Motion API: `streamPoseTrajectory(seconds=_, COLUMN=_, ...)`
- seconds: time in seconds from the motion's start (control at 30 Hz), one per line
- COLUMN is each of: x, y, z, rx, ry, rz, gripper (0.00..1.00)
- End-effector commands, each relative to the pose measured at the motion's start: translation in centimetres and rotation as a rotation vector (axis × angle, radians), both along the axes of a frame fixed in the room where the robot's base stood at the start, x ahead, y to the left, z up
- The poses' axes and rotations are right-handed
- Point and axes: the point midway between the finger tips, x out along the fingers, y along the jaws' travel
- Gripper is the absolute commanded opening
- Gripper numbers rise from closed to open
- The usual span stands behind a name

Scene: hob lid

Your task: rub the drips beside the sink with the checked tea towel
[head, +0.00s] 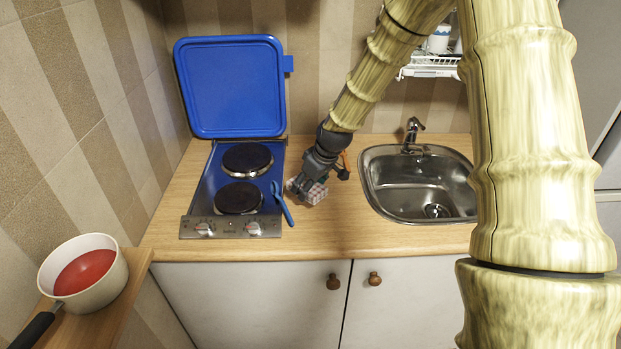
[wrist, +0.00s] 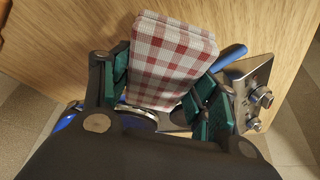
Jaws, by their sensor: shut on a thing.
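The checked tea towel (wrist: 168,60), red and white and folded, is between the fingers of my gripper (wrist: 160,85) in the wrist view. In the head view the towel (head: 312,192) shows at the tip of my gripper (head: 306,184), low over the wooden worktop between the hob and the sink. My gripper is shut on the towel. I cannot tell whether the towel touches the worktop. The steel sink (head: 400,190) is to the right of the towel. I cannot make out any drips; my gripper and towel may hide part of the worktop.
The blue hob (head: 217,178) has its lid (head: 230,85) standing open. A blue spoon-like utensil (head: 283,205) lies at the hob's right edge, close to the towel. A pan of red liquid (head: 84,272) stands at lower left. Worktop in front of the sink (head: 345,235) is clear.

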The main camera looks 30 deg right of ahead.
Motion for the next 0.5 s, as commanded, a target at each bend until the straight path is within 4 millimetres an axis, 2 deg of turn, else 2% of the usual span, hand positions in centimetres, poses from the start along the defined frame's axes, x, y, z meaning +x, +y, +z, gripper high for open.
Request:
streamPoseTrajectory(seconds=0.03, x=0.1, y=0.1, z=0.9, rx=0.0, ry=-0.001, rz=0.002, gripper=0.22)
streamPoseTrajectory(seconds=0.23, x=0.2, y=0.4, z=2.6, rx=0.0, ry=-0.001, rz=0.005, gripper=0.22)
streamPoseTrajectory(seconds=0.5, x=0.3, y=0.6, z=3.0, rx=0.0, ry=-0.001, rz=0.008, gripper=0.22)
